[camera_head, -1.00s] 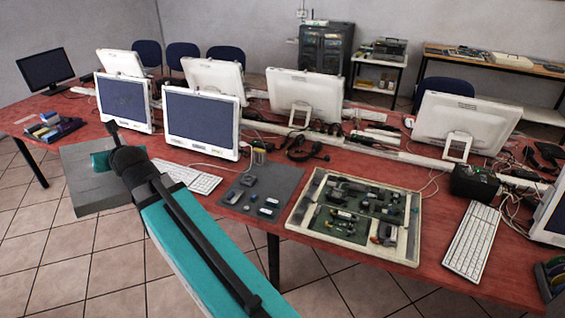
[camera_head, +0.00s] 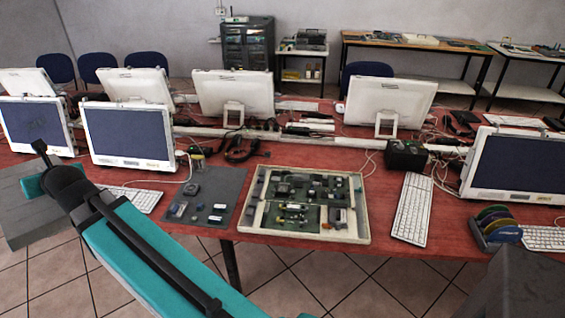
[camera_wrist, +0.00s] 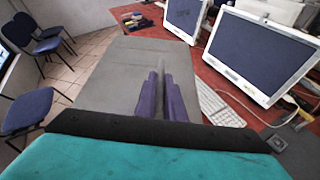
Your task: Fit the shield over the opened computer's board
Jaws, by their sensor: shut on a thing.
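The opened computer (camera_head: 362,225) lies flat on the red table, a pale shallow case with green boards and several dark parts in it. The shield (camera_head: 25,222) is a flat grey plate at the left, out past the table's front edge and well away from the computer. In the wrist view the shield (camera_wrist: 100,95) fills the middle, with a raised ridge. My gripper (camera_wrist: 160,88) has its purple fingers shut on that ridge. In the head view my wrist mostly hides the fingers. No cover lies over the computer's board.
A dark grey mat (camera_head: 222,185) with small parts lies left of the computer. A white keyboard (camera_head: 412,210), a black box (camera_head: 405,155) and a disc rack (camera_head: 495,228) are to its right. Monitors (camera_head: 128,135) stand along the table.

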